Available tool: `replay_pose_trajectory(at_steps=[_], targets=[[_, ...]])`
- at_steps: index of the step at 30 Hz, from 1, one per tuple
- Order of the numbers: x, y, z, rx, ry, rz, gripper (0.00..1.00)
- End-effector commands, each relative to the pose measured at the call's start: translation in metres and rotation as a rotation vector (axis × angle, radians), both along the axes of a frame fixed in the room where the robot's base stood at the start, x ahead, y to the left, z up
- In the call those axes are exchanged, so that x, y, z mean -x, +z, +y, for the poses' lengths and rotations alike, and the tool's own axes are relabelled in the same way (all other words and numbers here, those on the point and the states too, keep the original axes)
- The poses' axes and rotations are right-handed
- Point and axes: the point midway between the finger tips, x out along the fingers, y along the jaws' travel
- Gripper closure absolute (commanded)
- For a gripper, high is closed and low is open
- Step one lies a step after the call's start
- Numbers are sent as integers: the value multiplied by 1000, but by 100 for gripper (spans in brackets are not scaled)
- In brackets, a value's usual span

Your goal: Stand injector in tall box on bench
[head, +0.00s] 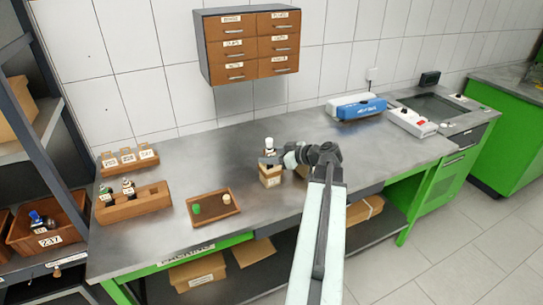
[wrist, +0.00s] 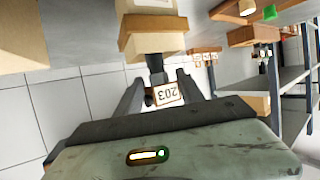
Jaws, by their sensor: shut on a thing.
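The injector (head: 269,144), dark with a white top, is upright in my gripper (head: 272,160) above the middle of the bench. In the wrist view the gripper (wrist: 158,88) has its two dark fingers on either side of the injector's dark body (wrist: 155,70), with a tag reading 203 (wrist: 167,95). The tall cardboard box (head: 270,178) stands on the bench directly under the injector; a box also shows at the injector's far end in the wrist view (wrist: 152,40). The injector's lower end is hidden, so I cannot tell how deep it sits.
Another cardboard box (head: 301,171) stands just right, partly behind my arm. A wooden tray (head: 228,214) with a green piece lies left. A wooden rack (head: 158,204) holds more injectors at far left. Drawers (head: 213,72) hang on the wall; a blue-and-white device (head: 362,108) is back right.

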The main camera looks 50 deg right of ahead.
Motion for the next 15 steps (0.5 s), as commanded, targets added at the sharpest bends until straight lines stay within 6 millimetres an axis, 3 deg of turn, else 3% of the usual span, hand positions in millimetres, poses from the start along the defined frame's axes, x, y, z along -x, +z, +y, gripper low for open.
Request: replay_pose_trajectory(at_steps=[15], targets=[[0,-6,0,0,0,-1,100]])
